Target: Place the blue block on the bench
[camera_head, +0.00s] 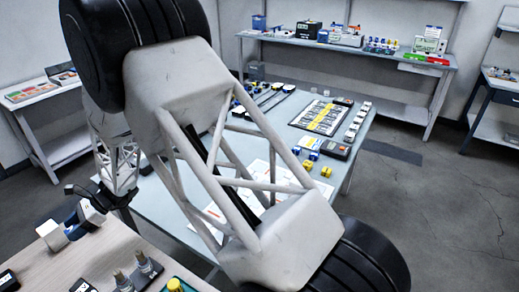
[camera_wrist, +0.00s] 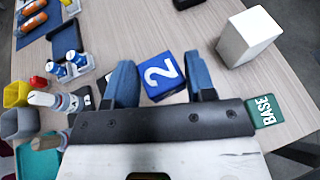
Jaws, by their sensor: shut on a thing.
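In the head view my gripper (camera_head: 82,212) is at the left, over the wooden table's (camera_head: 118,243) far edge, and the block cannot be made out clearly. A blue-grey bench (camera_head: 187,214) stands beyond that table, partly hidden by my arm.
A white block (camera_wrist: 240,42) stands right of the blue block, with a green BASE pad (camera_wrist: 266,111) nearby. Bottles, a yellow bin (camera_wrist: 17,93) and a grey bin (camera_wrist: 20,124) crowd the left. The blue-grey bench holds a component board (camera_head: 322,117) and small yellow blocks.

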